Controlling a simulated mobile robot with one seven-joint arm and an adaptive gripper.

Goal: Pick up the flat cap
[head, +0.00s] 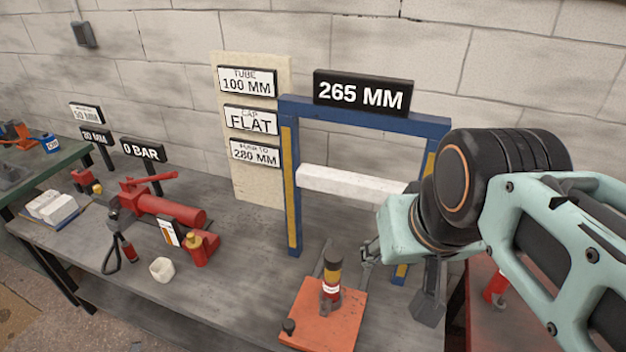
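I cannot say for certain which item is the flat cap. A small dark round piece (289,326) lies at the front left corner of an orange plate (325,320). A small cream, rounded piece (162,270) sits on the bench left of the plate. A sign reading "CAP FLAT" (250,121) hangs on a pale board. My gripper (367,268) is just right of a short upright cylinder (331,276) with yellow, black and red bands on the plate. My arm covers much of the gripper, so its opening is unclear; no held object shows.
A blue frame (290,180) with a white crossbar (350,184) stands behind the plate, under a "265 MM" sign (362,92). A red hand pump (170,210) and white blocks (52,207) are at left. Grey bench top (230,290) is clear between pump and plate.

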